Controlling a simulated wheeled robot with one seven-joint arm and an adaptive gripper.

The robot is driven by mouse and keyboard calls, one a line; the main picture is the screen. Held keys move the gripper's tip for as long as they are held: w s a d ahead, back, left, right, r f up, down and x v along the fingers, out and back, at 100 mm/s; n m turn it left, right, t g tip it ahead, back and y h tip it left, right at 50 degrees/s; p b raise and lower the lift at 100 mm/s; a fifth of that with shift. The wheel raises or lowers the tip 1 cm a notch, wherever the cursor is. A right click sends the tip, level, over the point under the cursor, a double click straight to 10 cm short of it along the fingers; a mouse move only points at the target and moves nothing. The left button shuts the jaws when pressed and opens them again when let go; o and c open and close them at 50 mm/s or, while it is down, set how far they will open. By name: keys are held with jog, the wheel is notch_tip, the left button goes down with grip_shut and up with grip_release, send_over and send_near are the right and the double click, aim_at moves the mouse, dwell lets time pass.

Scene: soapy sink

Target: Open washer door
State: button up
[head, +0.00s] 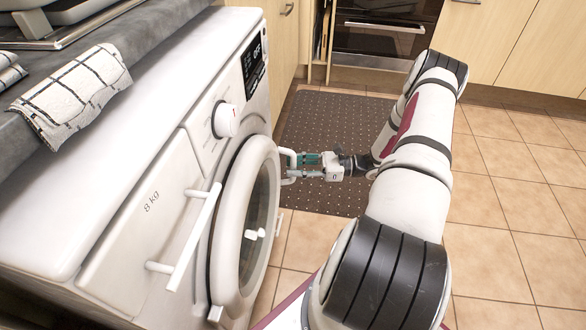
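The white washer (95,200) stands at the left, with its front facing right. Its round door (234,197) has a thick white rim and dark glass, seen at a steep angle. A dark gap shows along the rim's left side; I cannot tell whether the door is fully closed. A small white piece (255,234) shows against the glass. My gripper (285,166) is beside the door's far right edge, with its fingers apart and pointing left at the rim. I see nothing between the fingers. Whether they touch the rim is unclear.
A drawer panel marked 8 kg (145,225) has a long white bar handle (192,240) jutting out near the door. A white dial (225,120) sits above the door. A brown dotted mat (325,125) lies on the tiled floor, and an oven (385,30) stands behind.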

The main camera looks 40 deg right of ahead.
jog(key=shift+w+a, duration=0.3)
jog(key=shift+a, duration=0.05)
grip_shut()
